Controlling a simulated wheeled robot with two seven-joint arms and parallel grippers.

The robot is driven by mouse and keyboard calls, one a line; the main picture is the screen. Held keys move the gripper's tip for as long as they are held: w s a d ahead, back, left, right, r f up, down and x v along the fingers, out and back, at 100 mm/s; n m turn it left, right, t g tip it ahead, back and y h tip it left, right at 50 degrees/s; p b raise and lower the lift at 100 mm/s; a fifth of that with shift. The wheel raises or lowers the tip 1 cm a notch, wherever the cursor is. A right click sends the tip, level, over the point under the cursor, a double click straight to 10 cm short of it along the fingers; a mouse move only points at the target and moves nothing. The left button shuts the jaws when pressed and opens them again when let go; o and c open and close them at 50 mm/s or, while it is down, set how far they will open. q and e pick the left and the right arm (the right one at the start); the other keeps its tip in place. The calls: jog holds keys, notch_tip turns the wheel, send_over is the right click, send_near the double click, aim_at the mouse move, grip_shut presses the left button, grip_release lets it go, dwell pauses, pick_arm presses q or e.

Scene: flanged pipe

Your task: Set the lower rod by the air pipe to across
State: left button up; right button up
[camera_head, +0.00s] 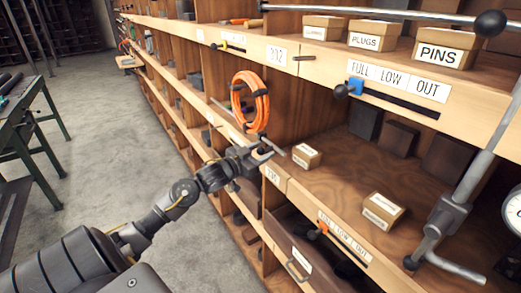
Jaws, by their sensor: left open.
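At the right, a slanting grey rod (487,150) runs down to a grey fitting (449,217). A bent grey handle (432,243) with a dark tip hangs below the fitting. A long grey rod (380,12) with a black ball end (490,23) crosses the top right. No air label is readable, so I cannot tell which is the task's lower rod. My left gripper (272,150) is open and empty at the shelf front, left of a small white-labelled box (306,156), well away from the rods. My right gripper is out of view.
Wooden shelving (330,175) fills the right. An orange cable coil (250,101) hangs above my left gripper. Slider strips marked FULL, LOW, OUT (399,82) line the shelf edges. A gauge (514,211) is cut off at right. The floor (105,130) at left is clear beside a green bench (25,115).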

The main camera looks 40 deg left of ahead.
pick_arm(q)
jog(key=shift+c, duration=0.9)
grip_shut()
jog(key=shift+d, duration=0.1)
